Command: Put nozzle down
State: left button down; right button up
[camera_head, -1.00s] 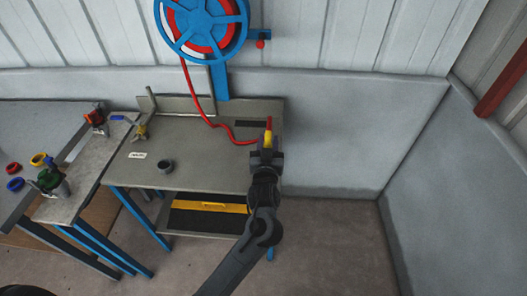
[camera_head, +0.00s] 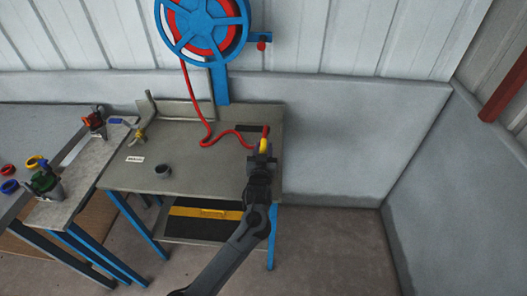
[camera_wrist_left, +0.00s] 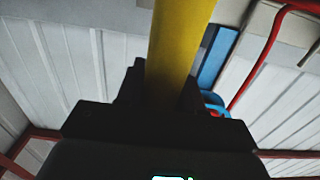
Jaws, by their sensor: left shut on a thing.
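My left gripper (camera_head: 262,157) is shut on the yellow nozzle (camera_head: 264,146), over the right end of the grey workbench (camera_head: 215,175). The red hose (camera_head: 207,128) runs from the nozzle to the blue reel (camera_head: 205,25) on the wall. I cannot tell from the head view whether the nozzle touches the bench top. In the left wrist view the yellow nozzle (camera_wrist_left: 180,40) rises out of the dark gripper (camera_wrist_left: 165,100), whose fingertips are not clearly seen; the red hose (camera_wrist_left: 260,60) shows at the right. My right gripper is not in view.
A short grey cup-like ring (camera_head: 163,172) and a white label (camera_head: 135,159) are on the bench's left part. The middle of the bench is clear. A side table (camera_head: 60,212) at left carries a green device (camera_head: 45,182). A bare grey wall (camera_head: 335,140) stands at right.

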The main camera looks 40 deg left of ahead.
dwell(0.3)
pick_arm(q)
jog(key=c, duration=0.7)
grip_release()
jog(key=shift+f, duration=0.15)
